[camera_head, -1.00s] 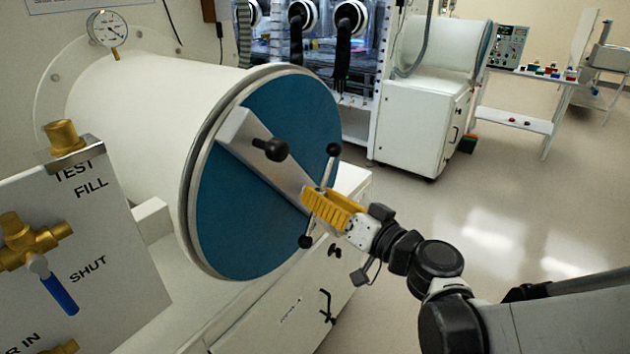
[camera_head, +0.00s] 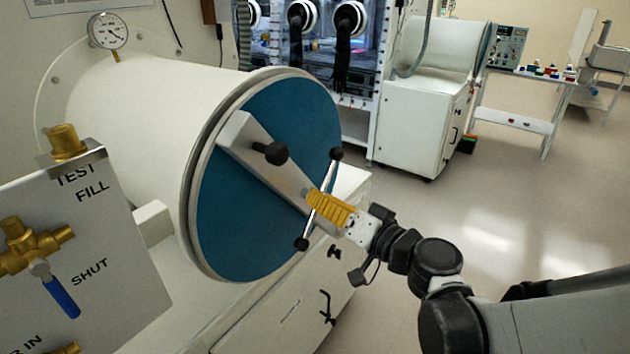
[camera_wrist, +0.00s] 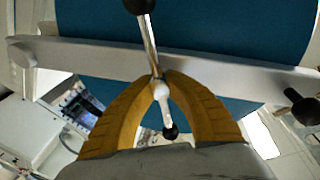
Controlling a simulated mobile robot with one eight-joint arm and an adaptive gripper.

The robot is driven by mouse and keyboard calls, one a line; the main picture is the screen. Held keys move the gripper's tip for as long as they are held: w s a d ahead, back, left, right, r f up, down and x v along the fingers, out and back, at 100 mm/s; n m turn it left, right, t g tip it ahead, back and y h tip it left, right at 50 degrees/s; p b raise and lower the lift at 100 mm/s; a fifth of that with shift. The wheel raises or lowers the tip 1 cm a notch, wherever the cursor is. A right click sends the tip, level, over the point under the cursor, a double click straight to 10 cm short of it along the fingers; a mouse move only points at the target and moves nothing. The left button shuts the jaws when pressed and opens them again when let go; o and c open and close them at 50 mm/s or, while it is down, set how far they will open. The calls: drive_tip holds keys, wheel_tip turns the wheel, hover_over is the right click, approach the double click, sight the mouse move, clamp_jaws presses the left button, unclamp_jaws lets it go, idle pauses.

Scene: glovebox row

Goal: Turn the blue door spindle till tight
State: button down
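The blue round door (camera_head: 225,225) closes the end of a white cylindrical chamber. A pale bar (camera_head: 265,165) crosses it. The spindle (camera_head: 336,154) is a thin metal crossbar with black ball ends, slanting from upper right to lower left in front of the bar's lower end. My gripper (camera_head: 312,200), with ribbed yellow fingers, is at the spindle's middle. In the wrist view, the fingertips (camera_wrist: 160,80) close on both sides of the spindle (camera_wrist: 150,45) near its hub. One black ball shows above and one between the fingers. The exact contact is partly hidden.
A black knob (camera_head: 270,152) stands out from the bar's upper part. A valve panel (camera_head: 110,270) with brass fittings and a blue lever is at the left front. A gauge (camera_head: 107,30) is above the chamber. Open floor (camera_head: 530,220) lies to the right.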

drive_tip(key=m+g+p, duration=0.1)
drive_tip(key=m, duration=0.2)
drive_tip(key=shift+m, duration=0.4)
drive_tip(key=m+g+p, duration=0.1)
drive_tip(key=m, duration=0.3)
drive_tip(key=m+g, duration=0.1)
drive_tip(key=m, duration=0.1)
drive_tip(key=shift+f+m+y+p, duration=0.1)
drive_tip(key=shift+m+y+p, duration=0.2)
drive_tip(key=shift+m, duration=0.1)
drive_tip(key=m+g, duration=0.1)
drive_tip(key=m, duration=0.2)
drive_tip(key=shift+m+y, duration=0.3)
drive_tip(key=shift+m, duration=0.1)
drive_tip(key=m+g+y+b, duration=0.1)
drive_tip(key=m, duration=0.2)
drive_tip(key=shift+f+m, duration=0.1)
drive_tip(key=shift+m, duration=0.2)
drive_tip(key=m+g+y+b, duration=0.1)
drive_tip(key=m, duration=0.2)
drive_tip(key=shift+m, duration=0.4)
drive_tip(key=m+y+b, duration=0.1)
drive_tip(key=m, duration=0.2)
drive_tip(key=shift+s+m+y+b, duration=0.1)
drive_tip(key=shift+m+y+b, duration=0.55)
drive_tip(key=shift+m, duration=1.45)
